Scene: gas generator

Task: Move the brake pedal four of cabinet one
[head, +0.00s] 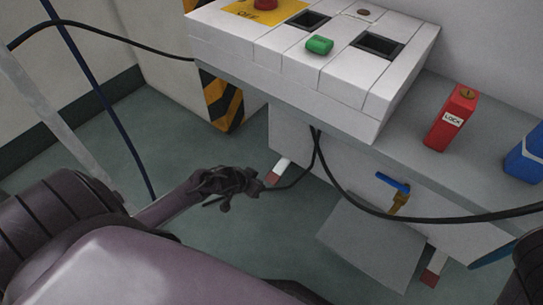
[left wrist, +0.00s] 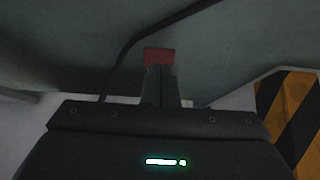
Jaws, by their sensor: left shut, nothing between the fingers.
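A white pedal with a red end (head: 276,173) sticks out low under the cabinet (head: 315,145). A second red-and-white pedal (head: 433,268) shows low at the right. I cannot tell from any marking which is pedal four. My left gripper (head: 262,184) is shut and empty, with its tip right beside the red end of the first pedal. In the left wrist view the shut fingers (left wrist: 160,82) point at the red end (left wrist: 160,56) and overlap its lower edge. I cannot tell whether they touch. My right gripper is not in view.
A black cable (head: 318,160) hangs from the cabinet close to my left gripper. A blue-handled valve (head: 393,183) and a grey plate (head: 370,245) are at the right. A red lock box (head: 452,118) stands on the ledge. The green floor (head: 150,130) at the left is mostly clear.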

